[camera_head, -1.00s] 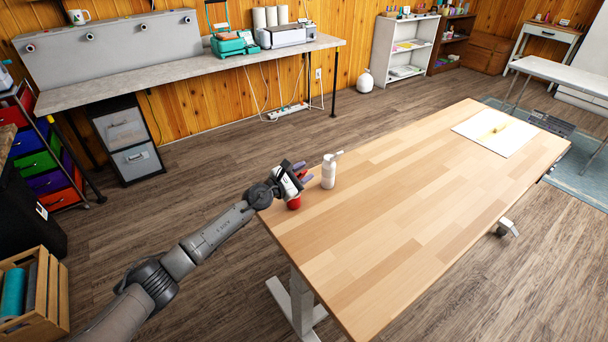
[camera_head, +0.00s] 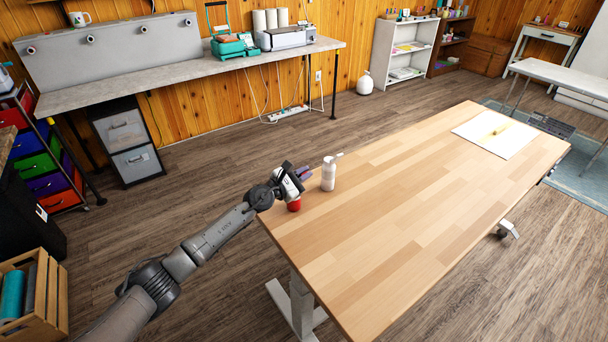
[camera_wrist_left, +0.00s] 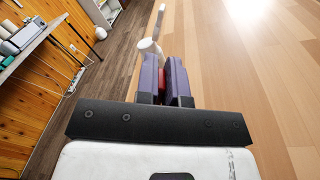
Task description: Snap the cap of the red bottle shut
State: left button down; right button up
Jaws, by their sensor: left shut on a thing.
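The red bottle (camera_head: 294,206) stands near the left corner of the wooden table (camera_head: 400,210). My left gripper (camera_head: 303,173) is at its top and hides its upper part and cap. In the left wrist view the purple fingers (camera_wrist_left: 168,80) are close together, with a strip of red bottle (camera_wrist_left: 174,72) between them. The left gripper is shut on the red bottle. Whether the cap is up or down cannot be seen. My right gripper is in neither view.
A white bottle (camera_head: 328,174) with a side-pointing top stands just right of the gripper; it also shows beyond the fingers in the left wrist view (camera_wrist_left: 150,46). A white sheet (camera_head: 496,134) lies at the far end. The middle of the table is clear.

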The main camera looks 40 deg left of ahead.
pick_arm(q)
jog(key=a+n, duration=0.1)
jog(key=n, duration=0.1)
jog(key=a+n, duration=0.1)
jog(key=n, duration=0.1)
jog(key=shift+w+r, duration=0.2)
jog(key=shift+r, duration=0.2)
jog(key=n, duration=0.1)
jog(key=a+n, duration=0.1)
jog(key=n, duration=0.1)
jog(key=a+n, duration=0.1)
jog(key=shift+w+a+n, duration=0.2)
jog(key=shift+w+n, duration=0.05)
jog(key=shift+n, duration=0.15)
jog(key=a+n, duration=0.1)
jog(key=n, duration=0.1)
jog(key=a+f+n, duration=0.1)
jog(key=n, duration=0.1)
jog(key=shift+w+n+b, duration=0.2)
jog(key=shift+n+b, duration=0.1)
jog(key=shift+b, duration=0.05)
jog(key=n, duration=0.1)
jog(key=a+f+n, duration=0.1)
jog(key=n, duration=0.1)
jog(key=shift+w+a, duration=0.15)
jog(key=shift+a+f+n, duration=0.3)
jog(key=shift+f+n, duration=0.1)
jog(key=shift+n, duration=0.6)
